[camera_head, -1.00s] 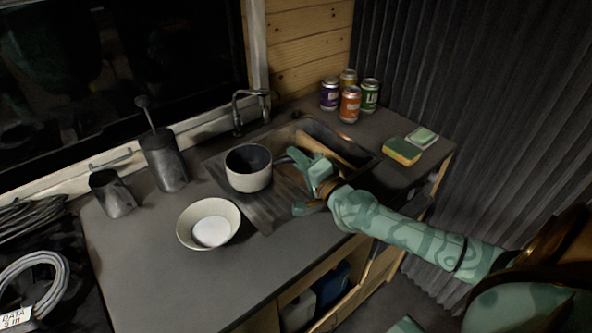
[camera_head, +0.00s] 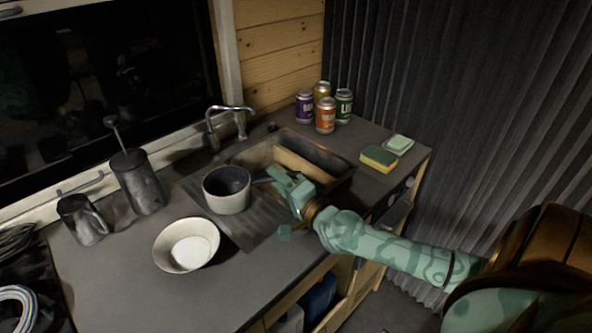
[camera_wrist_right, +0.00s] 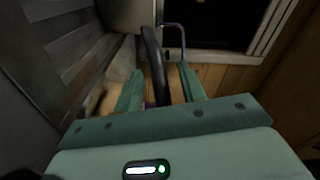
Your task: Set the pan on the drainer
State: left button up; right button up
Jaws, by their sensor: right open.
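The pan (camera_head: 226,199) is a pale pot with a dark inside and a dark handle. It stands upright on the ribbed drainer (camera_head: 252,228), left of the sink basin, its handle pointing right toward my right gripper. My right gripper (camera_head: 281,206) is open at the handle, its fingers apart. In the right wrist view the dark handle (camera_wrist_right: 154,62) runs between the two open fingers (camera_wrist_right: 158,88), with the pale pan side (camera_wrist_right: 126,14) beyond. Whether a finger touches the handle I cannot tell. My left gripper is not in view.
A pale bowl (camera_head: 169,236) stands on the counter left of the drainer. A metal canister (camera_head: 138,183) and a mug (camera_head: 82,221) stand further left. A tap (camera_head: 229,112) rises behind the sink (camera_head: 318,152). Several cans (camera_head: 326,118) and a sponge (camera_head: 378,159) are at right.

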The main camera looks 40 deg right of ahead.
jog(key=s, duration=1)
jog(key=shift+s+d+f, duration=0.1)
jog(key=shift+s+d, duration=0.1)
jog(key=shift+s, duration=0.1)
